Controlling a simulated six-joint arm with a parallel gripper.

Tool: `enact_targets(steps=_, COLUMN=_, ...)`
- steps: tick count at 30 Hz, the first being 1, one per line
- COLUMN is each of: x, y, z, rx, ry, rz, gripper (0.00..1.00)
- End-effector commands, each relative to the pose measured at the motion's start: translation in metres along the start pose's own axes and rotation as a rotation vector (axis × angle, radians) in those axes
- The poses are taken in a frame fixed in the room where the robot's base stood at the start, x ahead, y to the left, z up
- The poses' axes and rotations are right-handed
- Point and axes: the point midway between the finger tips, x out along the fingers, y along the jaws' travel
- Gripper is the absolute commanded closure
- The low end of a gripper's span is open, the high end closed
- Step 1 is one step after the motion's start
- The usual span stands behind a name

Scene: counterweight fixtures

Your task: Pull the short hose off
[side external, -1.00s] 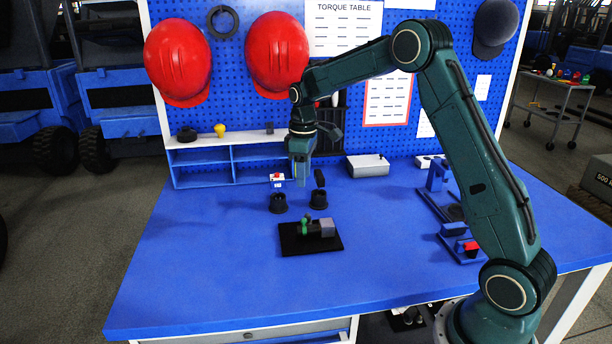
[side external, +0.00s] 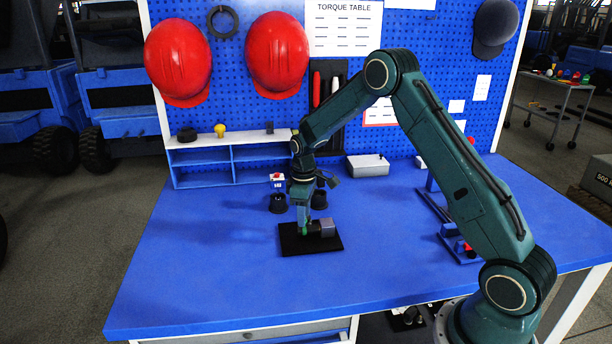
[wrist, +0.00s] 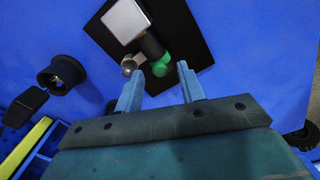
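A light grey block (side external: 327,227) lies on a black plate (side external: 318,248) on the blue table. In the wrist view a short dark tube (wrist: 151,46), which looks like the short hose, runs from the grey block (wrist: 126,20) to a green piece (wrist: 162,66). A small metal knob (wrist: 128,66) sits beside the tube. My gripper (wrist: 159,70) is open, its two fingertips apart on either side of the green end. In the side view my gripper (side external: 304,227) is low over the plate and partly hides the green piece. I cannot tell whether the fingers touch it.
Two black cups (side external: 278,204) (side external: 319,200) stand behind the plate, one close to my gripper. Blue fixtures (side external: 433,205) stand at right. The front and left table are clear.

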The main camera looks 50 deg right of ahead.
Motion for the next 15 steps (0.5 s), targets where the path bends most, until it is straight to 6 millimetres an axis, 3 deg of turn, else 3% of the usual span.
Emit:
enact_targets(steps=12, x=0.0062, y=-0.0001, z=0.0001, rx=0.000, ry=0.000, rz=0.000, gripper=0.61)
enact_targets(steps=15, x=0.0061, y=-0.0001, z=0.0001, rx=0.000, ry=0.000, rz=0.000, gripper=0.81)
